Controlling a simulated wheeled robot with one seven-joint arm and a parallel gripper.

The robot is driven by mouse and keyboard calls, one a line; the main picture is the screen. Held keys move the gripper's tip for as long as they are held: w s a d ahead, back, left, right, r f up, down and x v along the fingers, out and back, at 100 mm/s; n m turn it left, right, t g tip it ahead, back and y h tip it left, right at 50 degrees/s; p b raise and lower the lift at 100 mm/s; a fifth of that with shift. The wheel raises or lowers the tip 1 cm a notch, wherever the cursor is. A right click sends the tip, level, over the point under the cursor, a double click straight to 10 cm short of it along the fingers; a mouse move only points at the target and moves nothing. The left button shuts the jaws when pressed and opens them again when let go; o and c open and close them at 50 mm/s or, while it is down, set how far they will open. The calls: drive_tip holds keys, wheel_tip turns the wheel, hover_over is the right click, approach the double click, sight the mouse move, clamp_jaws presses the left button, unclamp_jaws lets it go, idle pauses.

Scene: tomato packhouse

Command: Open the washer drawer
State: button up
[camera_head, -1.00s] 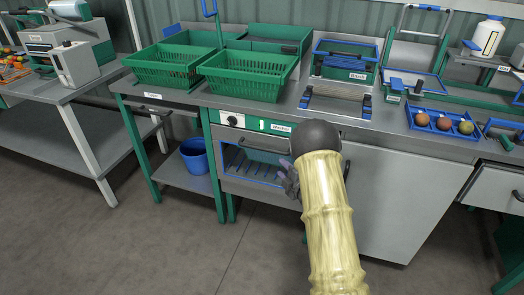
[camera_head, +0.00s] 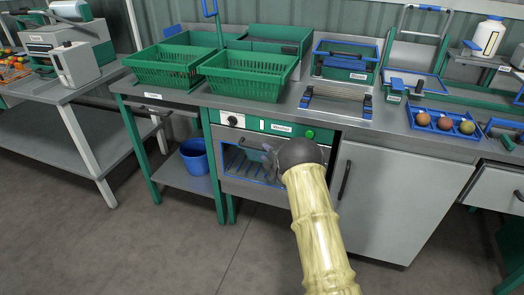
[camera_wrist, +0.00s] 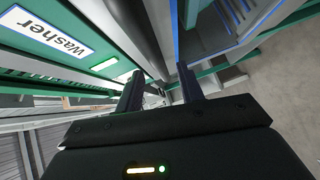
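The washer (camera_head: 262,126) is under the counter, with a green control panel carrying a dial, a green button and a "Washer" label. Its drawer front (camera_head: 238,180) below has a blue-edged window and looks shut. My gripper (camera_head: 268,158) is at the upper right of this front, partly hidden by my arm. In the wrist view, my gripper (camera_wrist: 158,82) has its two dark fingers apart, near a grey bar (camera_wrist: 140,45) running below the washer panel (camera_wrist: 45,35). The bar passes toward the gap between the fingertips. I cannot tell whether they touch it.
Green baskets (camera_head: 248,77) and a tray of round fruit (camera_head: 441,122) stand on the counter. A grey cabinet door (camera_head: 400,195) with a dark handle is right of the washer. A blue bucket (camera_head: 194,156) is on the shelf at left. The floor in front (camera_head: 190,250) is clear.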

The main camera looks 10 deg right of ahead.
sight(263, 150)
drive_tip(key=shift+x, duration=2.15)
drive_tip(key=shift+r, duration=0.1)
clamp_jaws()
